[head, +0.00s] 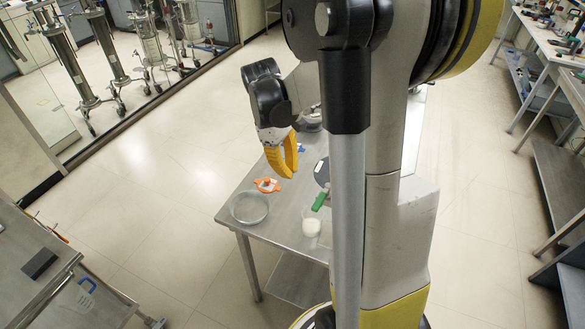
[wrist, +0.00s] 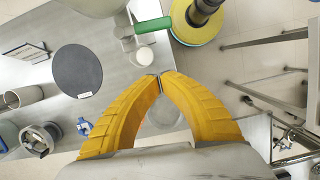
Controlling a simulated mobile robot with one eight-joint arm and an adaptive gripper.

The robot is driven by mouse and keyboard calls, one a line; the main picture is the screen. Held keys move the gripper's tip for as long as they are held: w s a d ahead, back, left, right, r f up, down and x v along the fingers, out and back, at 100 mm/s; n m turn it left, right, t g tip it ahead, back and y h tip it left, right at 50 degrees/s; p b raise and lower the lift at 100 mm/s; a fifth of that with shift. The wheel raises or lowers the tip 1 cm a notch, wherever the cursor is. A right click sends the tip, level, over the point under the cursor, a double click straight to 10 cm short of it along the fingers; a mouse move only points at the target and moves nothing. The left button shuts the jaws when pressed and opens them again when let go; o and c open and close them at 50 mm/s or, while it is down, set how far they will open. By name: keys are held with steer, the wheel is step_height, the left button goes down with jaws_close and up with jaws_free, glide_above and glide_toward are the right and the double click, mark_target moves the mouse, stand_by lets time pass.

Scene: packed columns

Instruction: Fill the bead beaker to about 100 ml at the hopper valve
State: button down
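The clear beaker (head: 311,227) stands upright on the steel table, with white material in its lower part; I cannot read its level against any marks. In the wrist view the beaker (wrist: 145,54) shows from above, just beyond my fingertips. A green valve handle (head: 320,201) is close beside it, and also shows in the wrist view (wrist: 152,27). The hopper body is not clearly visible; my arm covers that area in the head view. My gripper (head: 288,174) has yellow fingers above the table, apart from the beaker. Its fingertips (wrist: 159,82) meet with nothing held between them.
A shallow round dish (head: 250,208) and an orange item (head: 267,185) are on the table's left part. A dark round disc (wrist: 78,71) lies near a metal tube (wrist: 22,97) and small blue item (wrist: 84,126). Open floor surrounds the table.

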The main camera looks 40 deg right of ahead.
steer(key=s+d+f, duration=0.1)
steer(key=s+f, duration=0.4)
steer(key=f, duration=0.1)
steer(key=shift+s+d+f, duration=0.25)
steer(key=shift+d, duration=0.15)
steer(key=shift+s, duration=0.1)
steer(key=shift+s+d+n+b, duration=0.1)
steer(key=shift+s+n+b, duration=0.45)
steer(key=shift+s+n, duration=0.1)
steer(key=w+a+r, duration=0.2)
steer(key=w+r, duration=0.4)
steer(key=r, duration=0.3)
steer(key=shift+a+r+p, duration=0.25)
steer(key=shift+r+p, duration=0.15)
